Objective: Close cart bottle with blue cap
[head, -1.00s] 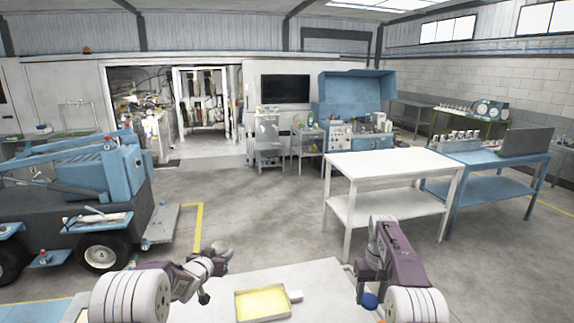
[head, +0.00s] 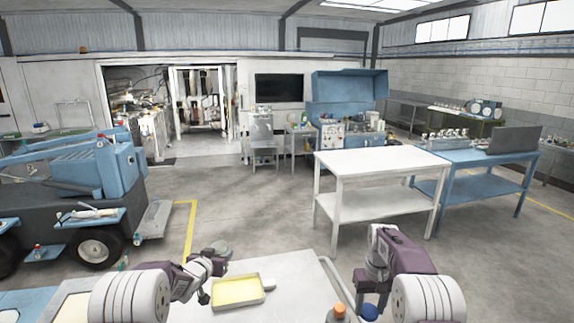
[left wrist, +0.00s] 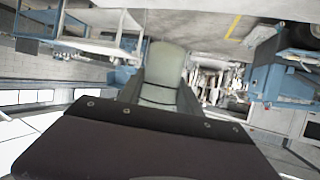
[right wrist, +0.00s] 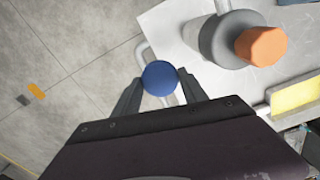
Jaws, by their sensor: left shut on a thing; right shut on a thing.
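The blue cap (right wrist: 160,78) sits between the fingertips of my right gripper (right wrist: 158,84) in the right wrist view. My right gripper is shut on it. The cap also shows at the bottom of the head view (head: 369,312), and whether a bottle is under it is hidden. My left gripper (left wrist: 163,82) is shut on a pale grey-green rounded thing (left wrist: 166,62) in the left wrist view. That thing shows as a small grey shape in the head view (head: 220,249); I cannot tell whether it is the cart bottle.
A light cart top (head: 300,275) lies in front of me with a yellow tray (head: 238,291) on it. A grey bottle with an orange cap (right wrist: 262,47) stands near the blue cap. A white table (head: 380,165) stands beyond at right, a blue vehicle (head: 75,190) at left. Floor between is clear.

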